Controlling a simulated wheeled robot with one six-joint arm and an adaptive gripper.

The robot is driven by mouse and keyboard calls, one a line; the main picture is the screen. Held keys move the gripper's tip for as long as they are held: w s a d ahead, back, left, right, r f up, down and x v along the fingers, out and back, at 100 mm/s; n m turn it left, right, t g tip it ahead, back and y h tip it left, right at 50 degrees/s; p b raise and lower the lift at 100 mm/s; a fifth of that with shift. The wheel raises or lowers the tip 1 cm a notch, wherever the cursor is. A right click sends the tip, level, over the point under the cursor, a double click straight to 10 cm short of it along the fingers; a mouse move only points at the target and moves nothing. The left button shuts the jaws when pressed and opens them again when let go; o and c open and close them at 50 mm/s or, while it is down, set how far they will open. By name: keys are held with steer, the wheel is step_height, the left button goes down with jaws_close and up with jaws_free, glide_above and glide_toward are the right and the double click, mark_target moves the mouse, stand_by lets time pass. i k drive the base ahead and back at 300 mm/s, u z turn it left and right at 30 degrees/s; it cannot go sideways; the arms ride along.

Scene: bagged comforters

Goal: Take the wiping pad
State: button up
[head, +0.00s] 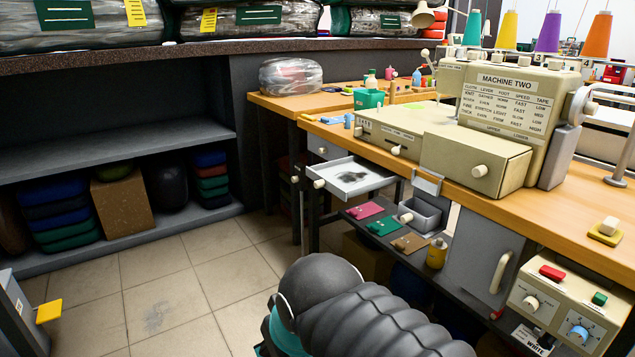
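A small yellow pad with a pale block on top (605,232) lies on the wooden table (500,205) near its right end. It looks like the wiping pad, though no label shows on it. It stands apart from the sewing machine marked MACHINE TWO (505,85). My dark ribbed arm fills the bottom middle of the head view, left of and below the pad. My gripper's fingers are not in view, so whether they hold anything is hidden.
An open white drawer (345,192) with a dark smudge inside juts from the table. A control box (565,310) and a handled grey door (480,262) stand below the pad. Shelves (120,148) line the left. The tiled floor (185,270) is mostly clear.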

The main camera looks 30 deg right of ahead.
mark_target(607, 232)
steer(key=z, duration=1.3)
steer(key=k, duration=0.65)
steer(key=z, duration=1.05)
steer(key=i, duration=0.5)
